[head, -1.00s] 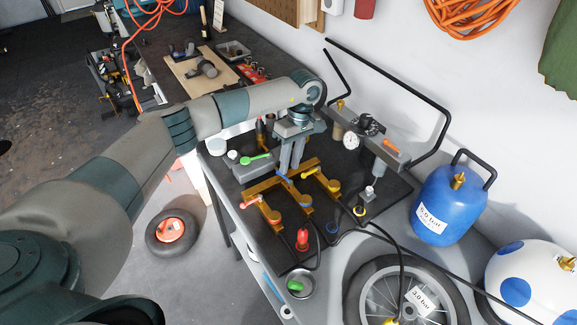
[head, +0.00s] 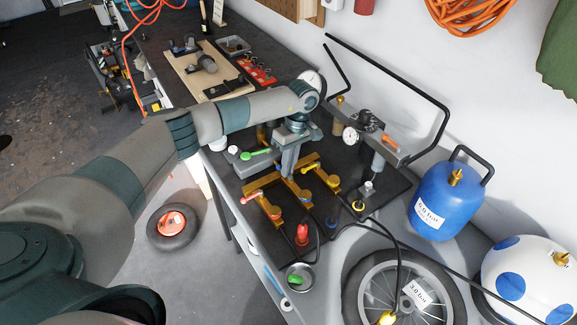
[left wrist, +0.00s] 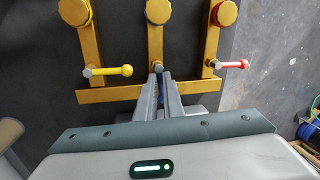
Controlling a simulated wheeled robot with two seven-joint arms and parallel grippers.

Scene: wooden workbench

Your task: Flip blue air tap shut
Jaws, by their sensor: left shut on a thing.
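A brass manifold (head: 262,184) with three branches lies on the black bench mat. The blue tap's lever (left wrist: 161,90) is on the middle branch. Only a sliver of it shows between my fingers in the left wrist view, and the head view hides most of it. My left gripper (head: 289,172) points down over the manifold and is shut on this lever; its fingers (left wrist: 159,90) show in the left wrist view. The yellow lever (left wrist: 112,70) and red lever (left wrist: 231,65) lie crosswise on the outer branches. My right gripper is not in view.
A gauge stand (head: 385,140) and a black bent pipe rail (head: 420,97) stand behind the manifold. A blue tank (head: 447,200), wheel (head: 400,290) and spotted ball (head: 525,280) are on the right.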

